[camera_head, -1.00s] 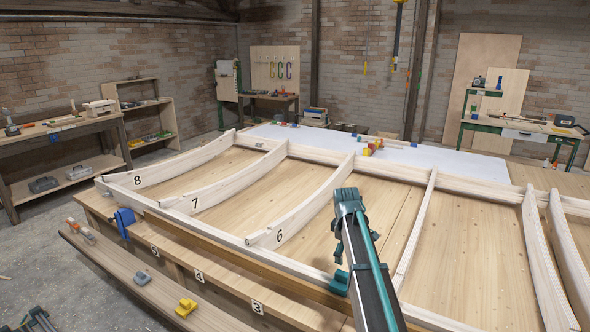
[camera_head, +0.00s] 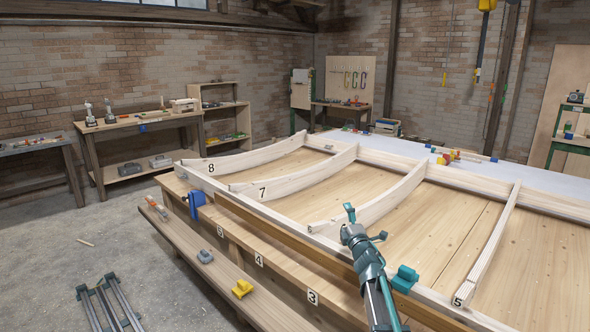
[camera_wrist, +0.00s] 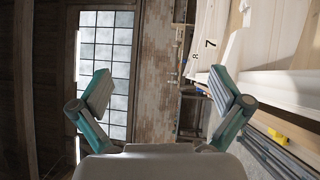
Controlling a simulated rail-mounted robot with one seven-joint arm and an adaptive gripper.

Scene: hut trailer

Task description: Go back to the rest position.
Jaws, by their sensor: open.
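My gripper (camera_head: 365,225) is above the front edge of the large wooden frame (camera_head: 440,297), near the front end of the rib beside the one marked 7. Its two fingers are spread. In the wrist view, my gripper (camera_wrist: 161,92) is open with nothing between the teal fingers. The wrist view looks past them to a window (camera_wrist: 105,70) and the brick wall (camera_wrist: 155,80). The frame's numbered side (camera_wrist: 205,50) shows at upper right there. I cannot tell the exact height of my gripper above the frame.
A teal clamp (camera_head: 404,279) sits on the frame edge close to my arm. A blue clamp (camera_head: 195,204) is at the left corner. A lower plank (camera_head: 222,276) bears a yellow clamp (camera_head: 242,288) and a grey one (camera_head: 205,256). Open floor (camera_head: 60,260) lies at left.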

